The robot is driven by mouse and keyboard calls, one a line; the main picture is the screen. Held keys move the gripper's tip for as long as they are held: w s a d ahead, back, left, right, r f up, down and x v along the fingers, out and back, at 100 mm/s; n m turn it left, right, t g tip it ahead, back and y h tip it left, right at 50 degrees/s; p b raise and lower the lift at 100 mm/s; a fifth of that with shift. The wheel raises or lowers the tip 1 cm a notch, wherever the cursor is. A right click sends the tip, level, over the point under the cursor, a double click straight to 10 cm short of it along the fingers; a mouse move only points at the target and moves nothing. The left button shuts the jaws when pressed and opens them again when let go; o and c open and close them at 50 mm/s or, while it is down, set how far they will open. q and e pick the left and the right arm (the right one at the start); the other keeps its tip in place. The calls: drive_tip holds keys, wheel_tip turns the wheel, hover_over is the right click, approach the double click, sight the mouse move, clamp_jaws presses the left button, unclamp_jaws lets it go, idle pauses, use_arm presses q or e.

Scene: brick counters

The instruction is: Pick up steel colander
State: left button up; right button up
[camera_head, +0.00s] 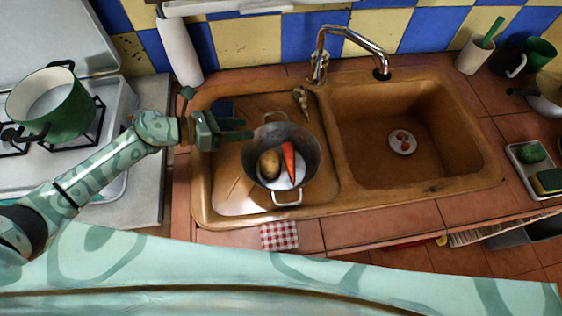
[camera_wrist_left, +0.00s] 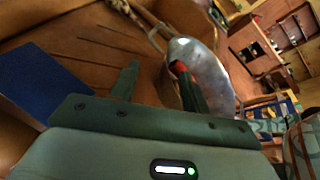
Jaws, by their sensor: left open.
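The steel colander (camera_head: 306,147) stands on the ribbed drainboard left of the sink basin, with a handle at its back and another at its front. A potato (camera_head: 270,163) and a carrot (camera_head: 289,162) lie inside it. My left gripper (camera_head: 243,130) is open just left of the colander's rim, its fingers pointing right. In the left wrist view, the colander (camera_wrist_left: 205,65) is beyond the fingertips (camera_wrist_left: 160,80), and the right finger overlaps it in the picture. I cannot tell whether they touch. My right gripper is not in view.
The basin (camera_head: 370,155) to the right holds only its drain (camera_head: 402,141). A faucet (camera_head: 345,45) stands behind it. A green pot (camera_head: 50,105) sits on the stove at left. A checkered cloth (camera_head: 279,235) lies at the front edge. A paper roll (camera_head: 180,50) stands behind the gripper.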

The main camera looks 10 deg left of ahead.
use_arm(q)
drive_tip(key=x, duration=0.5)
drive_tip(key=shift+w+d+r, duration=0.1)
drive_tip(key=shift+d+r, duration=0.05)
drive_tip(key=shift+r, duration=0.05)
clamp_jaws()
drive_tip(key=shift+f, duration=0.1)
idle(1.0)
